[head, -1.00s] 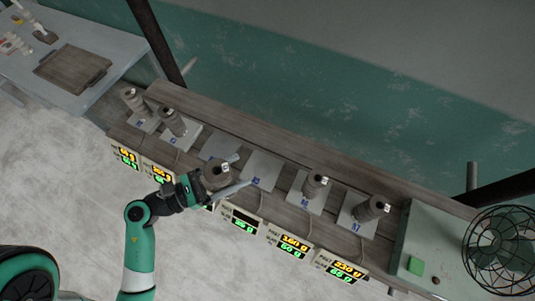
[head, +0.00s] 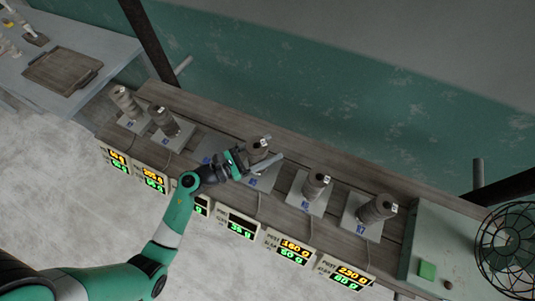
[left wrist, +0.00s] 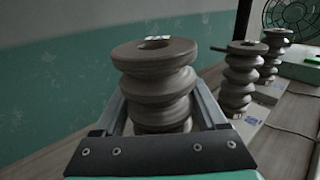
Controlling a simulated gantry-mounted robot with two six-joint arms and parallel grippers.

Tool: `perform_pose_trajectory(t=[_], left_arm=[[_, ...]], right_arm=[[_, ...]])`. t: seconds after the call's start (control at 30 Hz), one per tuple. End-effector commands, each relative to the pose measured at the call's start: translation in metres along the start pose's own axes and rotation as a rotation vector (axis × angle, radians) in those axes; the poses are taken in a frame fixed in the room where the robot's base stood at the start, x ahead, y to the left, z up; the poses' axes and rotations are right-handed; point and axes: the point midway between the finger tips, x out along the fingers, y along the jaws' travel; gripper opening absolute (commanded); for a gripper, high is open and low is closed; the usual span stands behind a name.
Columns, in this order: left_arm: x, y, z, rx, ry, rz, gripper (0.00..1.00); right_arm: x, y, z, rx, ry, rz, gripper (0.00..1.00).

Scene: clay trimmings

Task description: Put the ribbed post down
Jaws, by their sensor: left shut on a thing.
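The ribbed post (head: 257,148) is a grey-brown clay piece with stacked rings and a small white tag on top. My left gripper (head: 252,160) is shut on it, over or near a pale scale plate (head: 264,181) in the middle of the row. In the left wrist view, the post (left wrist: 154,88) stands upright between the two fingers. Its lower end is hidden by the gripper, so I cannot tell whether it touches the plate. Another pale plate (head: 212,147), to its left, appears empty. My right gripper is not in view.
Similar posts stand on plates at left (head: 124,101) (head: 166,123) and right (head: 315,184) (head: 376,209). Lit displays (head: 290,249) line the bench's front edge. A green-grey box (head: 440,246) and a wire fan (head: 508,252) are at the right end. A side table (head: 80,50) is at upper left.

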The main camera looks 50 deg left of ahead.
Motion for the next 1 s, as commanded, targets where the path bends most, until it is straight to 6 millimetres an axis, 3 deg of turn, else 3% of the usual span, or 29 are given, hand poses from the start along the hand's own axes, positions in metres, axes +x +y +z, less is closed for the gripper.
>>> perform_pose_trajectory(t=[0.2,0.57,0.6,0.73,1.0], left_arm=[[0.002,0.001,-0.034,-0.001,-0.001,0.000,0.00],[0.002,0.001,-0.036,0.001,-0.003,0.000,0.00],[0.002,0.001,-0.037,0.000,0.000,0.000,0.78],[0.002,0.001,-0.036,0.000,0.000,0.000,1.00],[0.002,0.001,-0.036,0.000,0.001,0.000,1.00]], right_arm=[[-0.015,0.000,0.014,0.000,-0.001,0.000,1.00],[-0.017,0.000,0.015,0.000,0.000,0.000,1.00],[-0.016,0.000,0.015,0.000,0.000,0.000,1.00],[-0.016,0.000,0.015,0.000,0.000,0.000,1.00],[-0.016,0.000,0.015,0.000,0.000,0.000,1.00]])
